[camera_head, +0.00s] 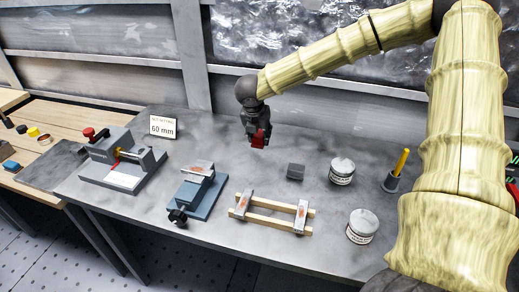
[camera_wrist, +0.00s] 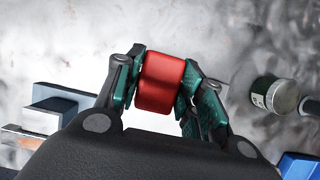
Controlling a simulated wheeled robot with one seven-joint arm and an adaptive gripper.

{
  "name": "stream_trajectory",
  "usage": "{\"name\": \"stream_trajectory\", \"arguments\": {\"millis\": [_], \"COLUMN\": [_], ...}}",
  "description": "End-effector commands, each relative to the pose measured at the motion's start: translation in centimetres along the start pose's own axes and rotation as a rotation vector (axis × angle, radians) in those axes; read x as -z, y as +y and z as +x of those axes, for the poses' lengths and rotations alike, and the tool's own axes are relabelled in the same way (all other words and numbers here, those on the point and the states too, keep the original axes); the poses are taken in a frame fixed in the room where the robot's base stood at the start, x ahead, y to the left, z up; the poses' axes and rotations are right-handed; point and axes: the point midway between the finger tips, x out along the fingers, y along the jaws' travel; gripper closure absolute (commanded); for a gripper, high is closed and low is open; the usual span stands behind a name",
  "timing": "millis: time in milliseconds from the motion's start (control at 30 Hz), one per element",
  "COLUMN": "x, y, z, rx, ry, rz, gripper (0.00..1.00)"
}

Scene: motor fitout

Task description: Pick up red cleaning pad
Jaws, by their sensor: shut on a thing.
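The red cleaning pad (camera_wrist: 160,82) is a small red block with rounded edges. In the wrist view it sits between the two fingers of my gripper (camera_wrist: 162,90), which is shut on it. In the head view the red pad (camera_head: 258,138) hangs below my gripper (camera_head: 255,128), above the back middle of the grey table. It looks clear of the tabletop.
Two labelled tins (camera_head: 342,172) and a cup with a yellow stick (camera_head: 393,182) stand further right. A wooden frame (camera_head: 270,213), a blue-grey vise (camera_head: 197,190), a larger fixture (camera_head: 122,165) and a "60 mm" sign (camera_head: 162,127) stand around.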

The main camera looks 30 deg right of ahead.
Motion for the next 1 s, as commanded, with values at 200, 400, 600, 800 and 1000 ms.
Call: {"name": "stream_trajectory", "arguments": {"millis": [200,400,600,800,1000], "x": [-1.8,-3.4,-4.9,-5.8,-6.1], "y": [0.1,0.1,0.1,0.1,0.0], "z": [-4.1,-8.2,-11.8,-13.9,-14.7], "rx": [-0.003,-0.003,-0.003,-0.002,0.000], "ry": [-0.004,-0.004,-0.004,-0.002,0.000], "rz": [0.002,0.002,0.001,0.001,0.000], "gripper": [0.89,0.89,0.89,0.89,0.89]}}
